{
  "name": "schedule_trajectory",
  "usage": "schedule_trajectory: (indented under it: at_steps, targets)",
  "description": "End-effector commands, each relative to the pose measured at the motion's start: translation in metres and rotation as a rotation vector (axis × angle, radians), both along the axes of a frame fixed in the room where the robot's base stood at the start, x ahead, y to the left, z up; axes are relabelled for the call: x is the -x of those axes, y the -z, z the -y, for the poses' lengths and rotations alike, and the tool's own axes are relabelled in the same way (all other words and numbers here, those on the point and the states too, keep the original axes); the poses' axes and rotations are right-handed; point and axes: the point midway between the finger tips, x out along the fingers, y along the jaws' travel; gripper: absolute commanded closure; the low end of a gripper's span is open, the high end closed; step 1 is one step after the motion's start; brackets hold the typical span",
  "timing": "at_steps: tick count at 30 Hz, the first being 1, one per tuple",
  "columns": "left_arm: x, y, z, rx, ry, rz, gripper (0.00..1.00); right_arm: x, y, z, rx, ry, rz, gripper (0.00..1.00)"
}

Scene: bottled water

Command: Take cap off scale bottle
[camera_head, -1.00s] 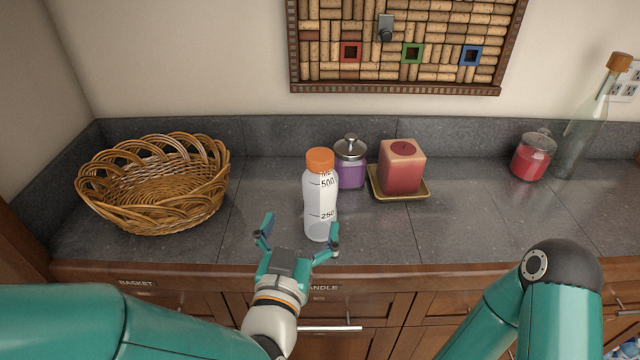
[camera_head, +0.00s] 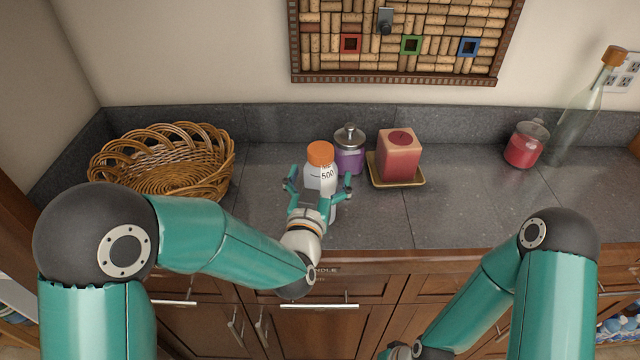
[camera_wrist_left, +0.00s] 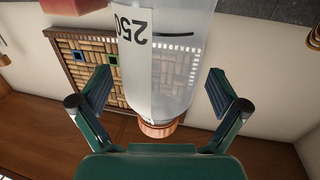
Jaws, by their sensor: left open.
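The scale bottle (camera_head: 320,168) stands upright on the counter near its front edge, with its orange cap (camera_head: 320,153) on. Its lower part is partly hidden by my left gripper (camera_head: 311,178), which is open around the bottle, below the cap. In the left wrist view, which is upside down, the clear bottle (camera_wrist_left: 177,60) with its upside-down 250 mark lies between the spread fingers of the left gripper (camera_wrist_left: 158,92). Gaps show on both sides of it. The orange cap (camera_wrist_left: 160,129) shows below it, near the palm.
A purple jar (camera_head: 349,150) stands close behind the bottle, and a red candle (camera_head: 399,153) on a gold dish (camera_head: 410,183) to its right. A wicker basket (camera_head: 165,165) is at left. A red jar (camera_head: 524,148) and a glass bottle (camera_head: 576,124) are at right.

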Motion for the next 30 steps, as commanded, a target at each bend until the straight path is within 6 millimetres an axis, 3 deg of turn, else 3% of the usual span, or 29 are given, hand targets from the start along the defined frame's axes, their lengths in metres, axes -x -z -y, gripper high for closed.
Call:
schedule_trajectory:
  at_steps: [8, 21, 30]
  targets:
    - [-0.0037, 0.0007, 0.0006, 0.0, 0.0, -0.001, 0.01, 0.0002, -0.001, -0.0001, 0.0, 0.0, 0.0, 0.6]
    - [-0.0035, 0.0001, 0.0003, 0.0, 0.0, 0.0, 0.74, 0.0002, -0.0011, -0.0001, 0.0, 0.0, 0.0, 0.6]
    - [-0.0037, -0.0028, -0.001, 0.0, -0.002, 0.001, 0.74, 0.0001, -0.0006, 0.0, 0.0, 0.0, 0.0, 0.6]
